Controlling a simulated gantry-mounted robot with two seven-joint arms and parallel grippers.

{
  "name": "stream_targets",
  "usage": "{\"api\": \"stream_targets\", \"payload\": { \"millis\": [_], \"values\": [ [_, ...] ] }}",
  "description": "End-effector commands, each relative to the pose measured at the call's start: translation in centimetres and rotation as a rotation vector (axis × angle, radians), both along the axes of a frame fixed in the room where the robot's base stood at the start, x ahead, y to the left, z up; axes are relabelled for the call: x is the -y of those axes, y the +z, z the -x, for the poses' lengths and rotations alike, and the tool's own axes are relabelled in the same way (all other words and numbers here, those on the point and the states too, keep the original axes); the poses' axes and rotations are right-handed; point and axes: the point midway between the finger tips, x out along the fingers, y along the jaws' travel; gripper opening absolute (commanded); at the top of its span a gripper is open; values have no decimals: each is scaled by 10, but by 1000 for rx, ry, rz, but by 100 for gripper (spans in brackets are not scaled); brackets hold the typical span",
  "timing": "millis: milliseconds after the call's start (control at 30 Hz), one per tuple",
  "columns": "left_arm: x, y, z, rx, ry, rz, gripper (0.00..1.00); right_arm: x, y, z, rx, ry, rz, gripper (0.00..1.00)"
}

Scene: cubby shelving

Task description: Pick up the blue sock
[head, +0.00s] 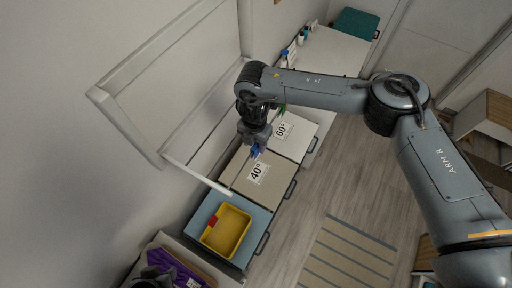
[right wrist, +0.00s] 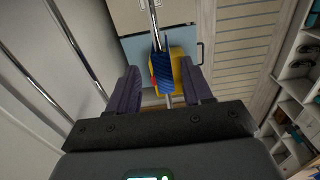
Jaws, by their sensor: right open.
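The blue sock (right wrist: 165,68) hangs over a thin metal rail (right wrist: 155,22) in the right wrist view. It has a ribbed, darker blue look and lies between the two fingers of my right gripper (right wrist: 160,80), which are apart with gaps on both sides. In the head view the sock (head: 256,151) shows as a small blue patch just below my right gripper (head: 255,142), partly hidden by it. My left gripper is not clearly seen.
A yellow tray (head: 207,235) with a red item (head: 213,221) stands on the blue-topped hamper below. Hampers marked 40° (head: 272,192) and 60° (head: 302,134) line the wall. A white rack frame (head: 130,128) stands out at the left. Open floor (head: 320,200) is to the right.

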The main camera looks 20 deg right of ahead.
Motion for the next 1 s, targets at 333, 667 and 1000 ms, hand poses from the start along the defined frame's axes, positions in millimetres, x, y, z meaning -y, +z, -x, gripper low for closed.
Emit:
{"api": "stream_targets", "payload": {
  "millis": [333, 667, 1000],
  "values": [
    [2, 21, -1, 5, 6, 9, 43, 3, -36, 4, -1, -1, 0, 50],
    [0, 20, -1, 4, 1, 2, 43, 3, -39, 4, 0, -1, 0, 41],
    [-1, 20, -1, 3, -4, -6, 43, 3, -38, 4, 0, -1, 0, 0]
  ]
}}
